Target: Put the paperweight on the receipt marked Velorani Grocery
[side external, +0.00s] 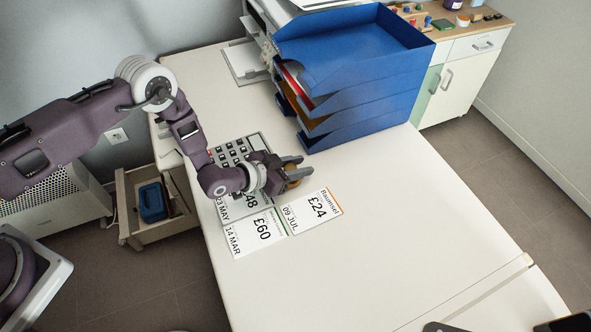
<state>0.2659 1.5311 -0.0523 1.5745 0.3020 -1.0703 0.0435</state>
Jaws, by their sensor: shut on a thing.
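My gripper (301,167) is shut on a small brass-coloured thing, apparently the paperweight (293,183), mostly hidden by the fingers. It is over the table near the upper edge of the receipts; its exact height is hard to tell. The receipt reading "Raunsel", £24, 09 JUL (312,212) lies at the right. The £60, 14 MAR receipt (256,235) lies to its left, with a small green-edged heading I cannot read. The 23 MAY receipt (236,207), ending in 48, is partly covered by my arm. I cannot read "Velorani Grocery" on any receipt.
A calculator (238,150) lies behind the receipts, partly behind my arm. Stacked blue trays (362,105) stand close behind my gripper. An open drawer (150,222) is at the left.

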